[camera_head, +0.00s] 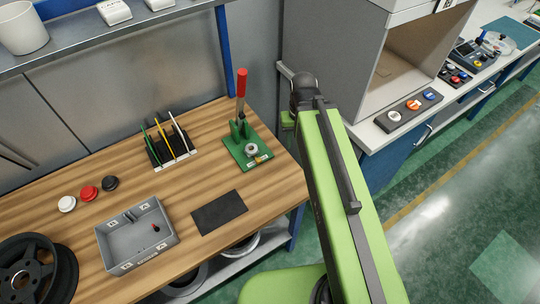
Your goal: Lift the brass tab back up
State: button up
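I cannot pick out a brass tab for certain in the head view. A green lever press (243,130) with a red-handled lever (241,84) stands upright at the back right of the wooden bench, with a small metal ring-like part on its base. My lime-green arm reaches up from the bottom right, and its dark far end is near the grey cabinet's left edge. My gripper's fingers do not show; the arm hides what lies behind it.
On the wooden bench (95,190) are a grey bin (110,256), a rack of coloured sticks (170,147), a dark mat (219,212), three round buttons and a black wheel (28,268). The grey cabinet (335,40) and a button panel (410,108) stand at right.

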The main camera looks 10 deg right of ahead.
aim_at(258, 160)
jog(key=z, duration=0.15)
jog(key=k, duration=0.9)
jog(key=u, duration=0.35)
jog(key=i, duration=0.5)
